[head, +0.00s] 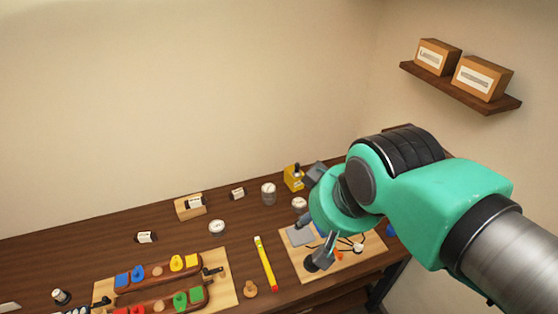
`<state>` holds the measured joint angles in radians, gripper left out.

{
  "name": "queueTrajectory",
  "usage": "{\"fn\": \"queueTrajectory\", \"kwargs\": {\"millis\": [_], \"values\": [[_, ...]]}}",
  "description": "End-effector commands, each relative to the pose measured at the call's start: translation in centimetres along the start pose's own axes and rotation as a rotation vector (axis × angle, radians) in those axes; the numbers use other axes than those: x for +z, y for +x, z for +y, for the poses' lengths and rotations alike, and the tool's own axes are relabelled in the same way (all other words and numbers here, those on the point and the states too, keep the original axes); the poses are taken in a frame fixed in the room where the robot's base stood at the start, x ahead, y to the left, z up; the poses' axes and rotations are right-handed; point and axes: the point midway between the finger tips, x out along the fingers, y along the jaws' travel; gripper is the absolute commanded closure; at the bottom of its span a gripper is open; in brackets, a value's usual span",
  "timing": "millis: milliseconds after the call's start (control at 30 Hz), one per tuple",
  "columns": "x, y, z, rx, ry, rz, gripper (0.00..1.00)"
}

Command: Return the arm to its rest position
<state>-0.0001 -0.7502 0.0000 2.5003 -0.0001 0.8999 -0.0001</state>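My teal arm reaches in from the right edge and hangs over the right part of the dark wooden table (120,210). My gripper (318,215) is at its end, partly hidden by the teal wrist. Grey finger parts show on both sides of the wrist, well apart, so it looks open. I see nothing held between them, though the space there is partly covered. The lower finger part is over a light wooden board (290,262) with a grey plate (299,236), an orange piece and dark cords. I cannot tell whether it touches anything.
Left of the gripper lie a yellow level-like bar (265,263) and a board (228,292) with coloured blocks. A yellow box (293,178) and small jars (268,193) stand behind. A wall shelf (460,88) holds two boxes at upper right. Space above the table's left is free.

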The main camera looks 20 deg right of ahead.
Motion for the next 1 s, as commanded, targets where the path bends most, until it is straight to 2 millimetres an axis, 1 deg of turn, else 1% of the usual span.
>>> {"fn": "queueTrajectory", "kwargs": {"millis": [167,267,800,1000], "values": [[0.8,1.4,0.0,0.000,0.000,0.000,0.62],[1.4,2.7,0.0,0.000,0.000,0.000,0.62],[5.9,11.1,0.0,0.000,0.000,0.000,0.62],[6.9,12.8,0.0,0.000,0.000,0.000,0.62]]}}
